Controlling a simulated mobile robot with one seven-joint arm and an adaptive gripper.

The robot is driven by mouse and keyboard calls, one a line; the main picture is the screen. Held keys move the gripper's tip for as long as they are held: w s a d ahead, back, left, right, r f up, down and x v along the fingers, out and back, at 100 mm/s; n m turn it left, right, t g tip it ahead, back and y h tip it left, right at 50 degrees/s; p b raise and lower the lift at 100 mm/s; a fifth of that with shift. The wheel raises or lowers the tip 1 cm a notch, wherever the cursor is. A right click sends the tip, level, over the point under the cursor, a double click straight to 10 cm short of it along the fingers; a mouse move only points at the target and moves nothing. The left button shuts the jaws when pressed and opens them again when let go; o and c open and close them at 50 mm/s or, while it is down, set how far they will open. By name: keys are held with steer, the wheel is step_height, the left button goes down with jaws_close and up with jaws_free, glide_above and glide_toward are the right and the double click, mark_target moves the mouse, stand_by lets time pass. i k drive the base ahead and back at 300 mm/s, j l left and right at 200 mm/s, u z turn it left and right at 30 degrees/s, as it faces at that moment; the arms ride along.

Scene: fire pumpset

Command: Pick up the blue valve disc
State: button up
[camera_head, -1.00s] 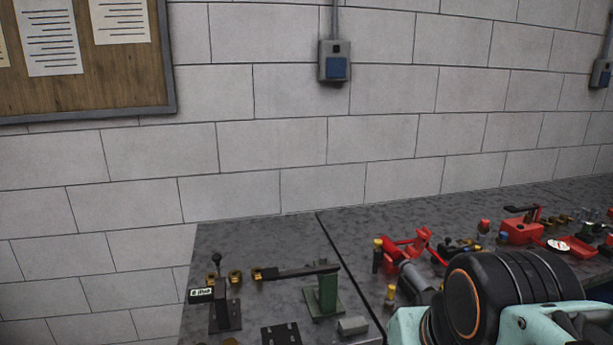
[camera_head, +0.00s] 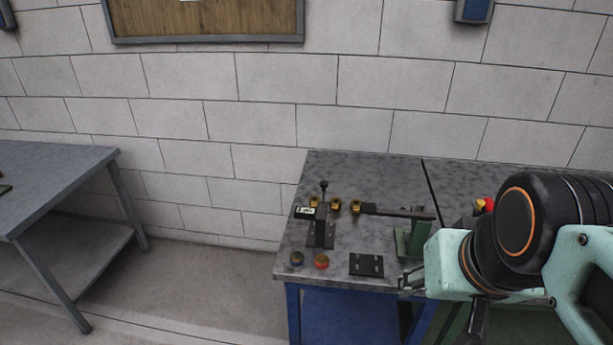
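I see no piece that is clearly a blue valve disc. Two small round pieces lie at the bench's front left corner: a dark grey one (camera_head: 297,258) and a red-orange one (camera_head: 321,261) with a yellowish top. They are too small to tell their exact kind. My arm, teal and black, covers the right side of the view and hides part of the bench. Dark parts below its wrist (camera_head: 478,318) may belong to my gripper, but its fingertips do not show clearly. I see nothing held.
The grey workbench (camera_head: 345,180) carries a black stand with a lever (camera_head: 322,225), brass fittings (camera_head: 336,205), a long dark bar (camera_head: 395,211) and a black slotted plate (camera_head: 366,264). Another grey table (camera_head: 55,175) stands left. Open floor (camera_head: 190,285) lies between them.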

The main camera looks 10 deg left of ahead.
mark_target(296, 258)
steer(key=u, duration=0.75)
steer(key=z, duration=1.25)
steer(key=j+u, duration=0.25)
steer(key=u, duration=0.25)
steer(key=j+u, duration=0.25)
steer(key=u, duration=0.2)
